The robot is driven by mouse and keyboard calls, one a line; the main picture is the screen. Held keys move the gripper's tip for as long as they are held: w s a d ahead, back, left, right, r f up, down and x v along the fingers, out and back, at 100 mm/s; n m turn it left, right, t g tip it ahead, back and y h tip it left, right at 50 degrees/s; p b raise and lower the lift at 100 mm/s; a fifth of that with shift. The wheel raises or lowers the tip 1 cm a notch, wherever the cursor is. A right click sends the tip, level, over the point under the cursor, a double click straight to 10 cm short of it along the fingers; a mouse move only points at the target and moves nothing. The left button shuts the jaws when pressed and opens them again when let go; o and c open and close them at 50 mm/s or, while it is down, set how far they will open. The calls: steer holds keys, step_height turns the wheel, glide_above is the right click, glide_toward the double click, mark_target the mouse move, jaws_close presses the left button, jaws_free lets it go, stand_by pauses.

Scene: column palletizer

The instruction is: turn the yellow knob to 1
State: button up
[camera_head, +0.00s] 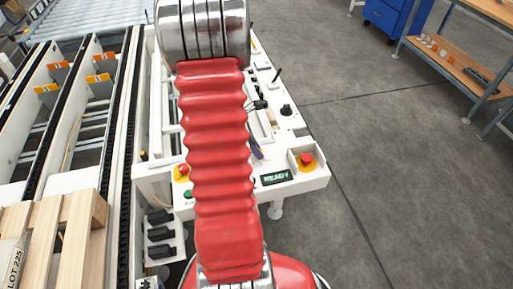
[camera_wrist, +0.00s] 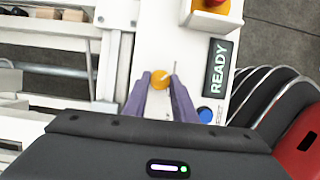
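The yellow knob (camera_wrist: 160,79) is on the white panel in the wrist view, with a pale mark on it; the numbers around it are too small to read. My gripper (camera_wrist: 160,76) is open, its two purple-grey fingers pointing at the knob, one tip on each side of it. A gap shows between the knob and the fingers, and I cannot tell how far above the panel the tips are. In the head view my red arm covers the knob and most of the gripper.
A READY display (camera_wrist: 219,66) and a blue button (camera_wrist: 205,114) lie right of the fingers. A red stop button (camera_head: 306,160) stands at the panel's right corner, another (camera_head: 183,170) at its left. A black knob (camera_head: 286,110) is farther back. Wooden pallet (camera_head: 75,235) at left.

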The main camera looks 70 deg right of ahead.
steer(key=c, duration=0.5)
steer(key=shift+o, duration=0.2)
steer(key=shift+w+d, duration=0.1)
steer(key=shift+d, duration=0.1)
steer(key=shift+m, duration=0.4)
steer(key=m, duration=0.2)
steer(key=m+y, duration=0.1)
steer(key=m, duration=0.1)
steer(key=shift+w+d+g+y, duration=0.1)
steer(key=shift+g+y, duration=0.2)
steer(key=m, duration=0.2)
steer(key=m+y, duration=0.1)
steer(key=m, duration=0.1)
steer(key=shift+d+r+y, duration=0.1)
steer(key=shift+d+y, duration=0.05)
steer(key=shift+y, duration=0.15)
steer(key=o, duration=1)
